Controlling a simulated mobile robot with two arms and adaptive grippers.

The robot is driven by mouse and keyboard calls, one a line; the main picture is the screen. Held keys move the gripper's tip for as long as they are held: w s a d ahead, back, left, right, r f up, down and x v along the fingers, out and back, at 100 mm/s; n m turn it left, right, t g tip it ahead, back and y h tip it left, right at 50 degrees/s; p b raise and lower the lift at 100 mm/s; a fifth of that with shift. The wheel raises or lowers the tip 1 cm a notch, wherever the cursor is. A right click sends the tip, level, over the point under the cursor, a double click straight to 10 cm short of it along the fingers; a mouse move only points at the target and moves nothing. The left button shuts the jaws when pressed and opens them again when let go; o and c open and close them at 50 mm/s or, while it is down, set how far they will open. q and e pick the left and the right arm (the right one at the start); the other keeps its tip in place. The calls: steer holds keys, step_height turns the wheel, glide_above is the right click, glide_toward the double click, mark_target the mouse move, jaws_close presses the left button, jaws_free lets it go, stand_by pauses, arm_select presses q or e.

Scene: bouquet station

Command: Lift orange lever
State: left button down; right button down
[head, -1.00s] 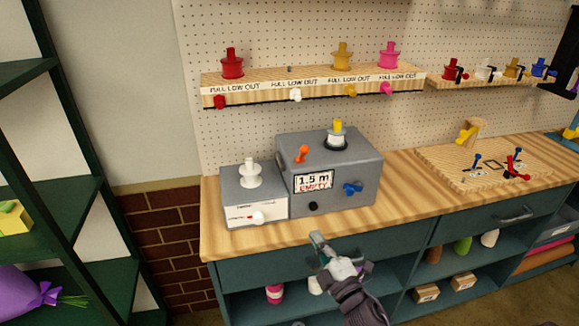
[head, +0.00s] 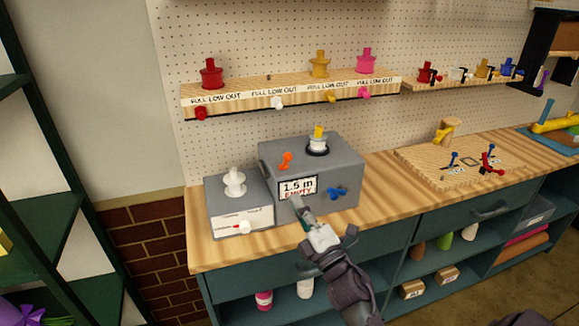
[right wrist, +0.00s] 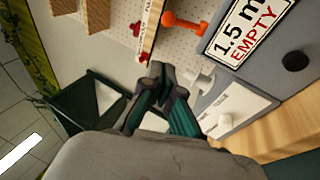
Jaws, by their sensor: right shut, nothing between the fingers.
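The orange lever (head: 286,160) sticks out of the upper left of the front of the larger grey box (head: 345,170). It also shows at the top of the right wrist view (right wrist: 184,22). My right gripper (head: 295,202) is shut and empty, in front of the box's lower front and below the lever, apart from it. In the right wrist view the closed fingertips (right wrist: 158,70) lie below and left of the lever. A blue lever (head: 338,193) and a sign reading "1.5 m EMPTY" (head: 298,188) are on the same box. My left gripper is not in view.
A smaller grey box (head: 225,192) with a white spool (head: 235,182) and white knob stands left of the larger box. A yellow-and-white spool (head: 318,140) sits on top. A spool shelf (head: 290,92) hangs above.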

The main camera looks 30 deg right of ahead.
mark_target(286, 160)
steer(key=w+d+r+p, duration=0.3)
steer(key=w, duration=0.5)
steer(key=shift+w+r, duration=0.15)
steer(key=shift+r, duration=0.05)
